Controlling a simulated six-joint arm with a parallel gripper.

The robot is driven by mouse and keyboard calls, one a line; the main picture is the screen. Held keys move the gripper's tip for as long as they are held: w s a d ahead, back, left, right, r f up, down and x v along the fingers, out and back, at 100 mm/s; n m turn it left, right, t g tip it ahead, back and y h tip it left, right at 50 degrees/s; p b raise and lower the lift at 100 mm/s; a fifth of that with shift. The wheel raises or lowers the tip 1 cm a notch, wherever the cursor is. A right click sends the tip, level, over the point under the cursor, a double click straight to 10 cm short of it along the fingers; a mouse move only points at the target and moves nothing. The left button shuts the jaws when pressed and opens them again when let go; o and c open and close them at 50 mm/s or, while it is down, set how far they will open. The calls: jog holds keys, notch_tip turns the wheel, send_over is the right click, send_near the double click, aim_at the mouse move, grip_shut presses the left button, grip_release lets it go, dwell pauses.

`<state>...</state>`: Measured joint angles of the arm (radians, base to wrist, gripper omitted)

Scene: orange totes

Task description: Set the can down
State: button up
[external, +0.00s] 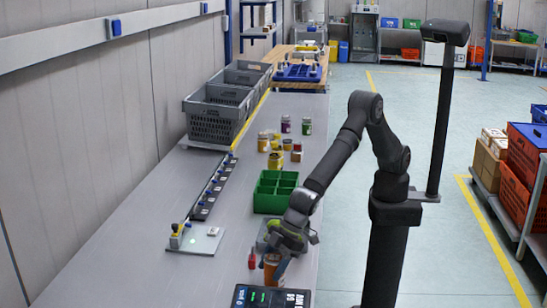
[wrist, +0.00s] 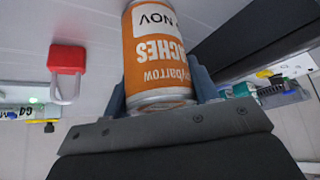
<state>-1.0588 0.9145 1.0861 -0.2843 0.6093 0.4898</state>
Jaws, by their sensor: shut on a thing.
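An orange can (external: 271,268) with a white label panel and peach lettering is at the near end of the grey bench. In the wrist view the can (wrist: 152,50) sits between the two fingers, with its lettering upside down in that picture. My gripper (external: 274,258) is shut on the can, and in the wrist view the gripper's fingers (wrist: 160,92) press on either side of it. The can looks roughly upright at bench height; I cannot tell if its base touches the bench.
A dark display device (external: 270,297) lies just in front. A green divided bin (external: 274,190) is farther back. Bench space left of the padlock is clear.

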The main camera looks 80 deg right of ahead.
jog(key=o, duration=1.2)
jog(key=shift+f, duration=0.15)
jog(key=shift+s+r, duration=0.1)
jog(key=shift+r, duration=0.25)
jog(key=v, duration=1.1)
jog(key=shift+s+d+r, duration=0.1)
jog(key=shift+r, duration=0.15)
jog(key=x, duration=1.2)
jog(key=shift+d+f, duration=0.1)
jog(key=shift+f, duration=0.05)
jog(key=shift+r, duration=1.35)
